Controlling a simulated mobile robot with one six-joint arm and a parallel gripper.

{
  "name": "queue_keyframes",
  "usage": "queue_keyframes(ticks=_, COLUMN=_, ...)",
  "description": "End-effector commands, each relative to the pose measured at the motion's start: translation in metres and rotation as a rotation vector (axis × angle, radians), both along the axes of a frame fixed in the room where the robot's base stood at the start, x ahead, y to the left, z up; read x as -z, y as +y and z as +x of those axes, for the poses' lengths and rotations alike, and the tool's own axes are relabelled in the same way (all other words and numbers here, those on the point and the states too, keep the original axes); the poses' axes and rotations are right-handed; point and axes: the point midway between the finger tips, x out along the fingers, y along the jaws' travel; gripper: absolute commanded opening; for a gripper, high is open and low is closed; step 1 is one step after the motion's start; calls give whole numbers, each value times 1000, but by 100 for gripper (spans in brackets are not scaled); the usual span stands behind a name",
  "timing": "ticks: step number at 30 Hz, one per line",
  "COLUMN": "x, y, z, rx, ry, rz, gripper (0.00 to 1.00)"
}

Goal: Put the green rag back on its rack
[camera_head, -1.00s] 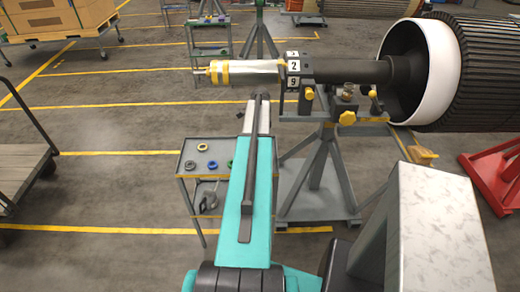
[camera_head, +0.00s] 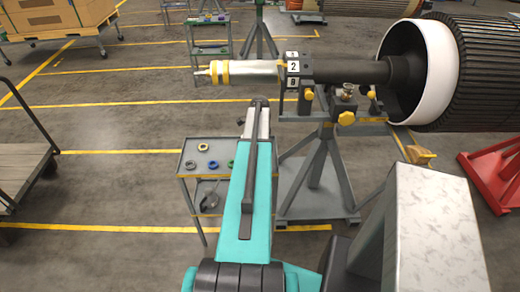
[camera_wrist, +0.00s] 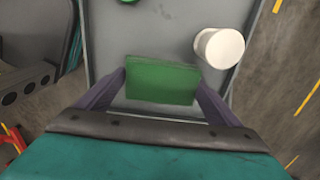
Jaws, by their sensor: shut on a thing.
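The green rag (camera_wrist: 162,81) shows in the wrist view as a flat green block. My gripper (camera_wrist: 164,84) is shut on it, one finger at each side. The rag is over the grey top of a cart (camera_wrist: 170,35); I cannot tell whether it touches that surface. In the head view my arm hides the gripper and the rag. The grey cart (camera_head: 183,160) with a yellow edge stands left of my arm. I cannot tell which thing is the rag's rack.
A white cylinder (camera_wrist: 219,47) stands right of the rag, close by. Several coloured rings (camera_head: 203,147) lie on the cart. A rotor shaft (camera_head: 340,70) on a grey stand (camera_head: 325,150) lies beyond and right of my arm. Open floor (camera_head: 110,185) is at left.

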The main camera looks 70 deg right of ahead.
Motion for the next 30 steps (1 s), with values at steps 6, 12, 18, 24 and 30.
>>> queue_keyframes(ticks=6, x=3, y=0, z=0, rx=0, ry=0, rz=0, gripper=66)
queue_keyframes(ticks=12, x=3, y=0, z=0, rx=0, ry=0, rz=0, gripper=100)
queue_keyframes(ticks=18, x=1, y=0, z=0, rx=0, ry=0, rz=0, gripper=100)
queue_keyframes(ticks=24, x=-5, y=0, z=0, rx=-1, ry=0, rz=-1, gripper=100)
queue_keyframes(ticks=30, x=-21, y=0, z=0, rx=-1, ry=-1, rz=-2, gripper=100)
